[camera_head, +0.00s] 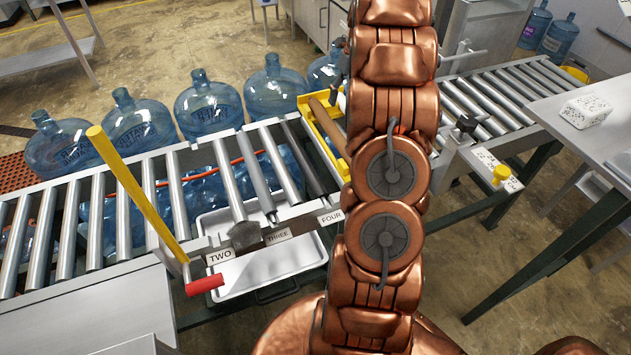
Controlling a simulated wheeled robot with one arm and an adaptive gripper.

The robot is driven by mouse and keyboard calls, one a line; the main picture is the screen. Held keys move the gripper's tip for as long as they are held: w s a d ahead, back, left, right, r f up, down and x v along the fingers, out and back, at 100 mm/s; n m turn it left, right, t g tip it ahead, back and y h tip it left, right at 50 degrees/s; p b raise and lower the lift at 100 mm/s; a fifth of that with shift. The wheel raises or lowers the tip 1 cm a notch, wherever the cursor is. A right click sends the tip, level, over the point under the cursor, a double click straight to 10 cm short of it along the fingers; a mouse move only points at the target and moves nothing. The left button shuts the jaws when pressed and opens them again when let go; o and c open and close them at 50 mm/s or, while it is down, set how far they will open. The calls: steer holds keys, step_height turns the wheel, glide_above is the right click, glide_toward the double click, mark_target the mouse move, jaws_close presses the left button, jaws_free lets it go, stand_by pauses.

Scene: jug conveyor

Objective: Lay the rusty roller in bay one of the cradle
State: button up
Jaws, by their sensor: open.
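A brown, rust-coloured roller (327,121) lies at a slant within a yellow frame (309,113) on the conveyor, just left of my arm; my arm may hide part of it. I cannot tell whether this frame is the cradle. Labels reading TWO (220,257), THREE (278,237) and FOUR (331,218) run along the conveyor's near rail. No label for bay one can be made out. A dark brownish piece (245,236) sits by the rail between TWO and THREE.
Several blue water jugs (208,106) stand behind the roller conveyor (120,214). A white tray (275,272) lies below the rail. A grey table (600,140) stands at right.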

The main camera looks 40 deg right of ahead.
steer(key=s+a+r+n+g, duration=0.1)
steer(key=s+a+r+n, duration=0.1)
steer(key=a+n, duration=0.55)
steer(key=s+a+r+n, duration=0.25)
steer(key=a+n, duration=0.25)
steer(key=a, duration=0.5)
steer(key=s+a+r+n+g, duration=0.1)
steer(key=s+a+r+n, duration=0.15)
steer(key=a+n, duration=0.5)
steer(key=s+a+f+n+h, duration=0.1)
steer(key=s+a+f+n, duration=0.1)
steer(key=s+a+n, duration=0.5)
steer(key=s+a+f+n+h, duration=0.1)
steer(key=s+a+f+n, duration=0.1)
steer(key=s+a+n, duration=0.5)
steer(key=shift+s+a+n+g, duration=0.15)
steer(key=shift+s+n+g, duration=0.15)
steer(key=shift+s+n, duration=3)
steer(key=shift+s+m, duration=0.4)
